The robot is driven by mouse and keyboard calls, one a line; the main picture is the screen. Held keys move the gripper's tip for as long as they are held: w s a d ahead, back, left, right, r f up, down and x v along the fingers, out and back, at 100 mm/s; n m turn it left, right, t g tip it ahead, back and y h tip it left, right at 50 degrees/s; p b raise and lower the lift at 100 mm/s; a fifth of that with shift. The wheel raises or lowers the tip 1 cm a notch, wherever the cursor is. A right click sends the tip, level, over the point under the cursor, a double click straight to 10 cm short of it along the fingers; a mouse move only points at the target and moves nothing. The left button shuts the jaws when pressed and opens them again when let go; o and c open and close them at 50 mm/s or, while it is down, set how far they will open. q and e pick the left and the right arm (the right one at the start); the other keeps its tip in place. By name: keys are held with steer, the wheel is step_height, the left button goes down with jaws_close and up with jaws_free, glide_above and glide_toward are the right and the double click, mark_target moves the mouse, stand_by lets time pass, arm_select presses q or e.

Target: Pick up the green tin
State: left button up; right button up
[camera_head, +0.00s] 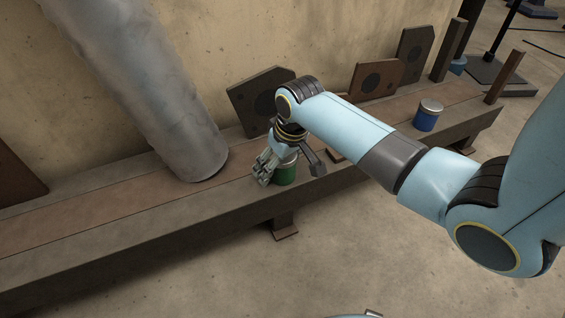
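The green tin (286,176) stands upright on the long beam, near its front edge, in the head view. Its upper part is partly hidden by my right gripper. My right gripper (290,168) comes down over the tin from above, its arm reaching in from the right. Its fingers are spread, one on the left side of the tin and one on the right, with a gap showing on the right. Contact on the left side cannot be told. My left gripper is not in view.
A thick grey pipe (155,95) leans onto the beam (120,222) left of the tin. A blue tin (427,118) stands farther right on the beam. Dark plates (257,100) with round centres lean by the wall. The floor (390,260) in front is clear.

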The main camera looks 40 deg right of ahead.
steer(key=c, duration=1.4)
steer(key=shift+r, duration=0.1)
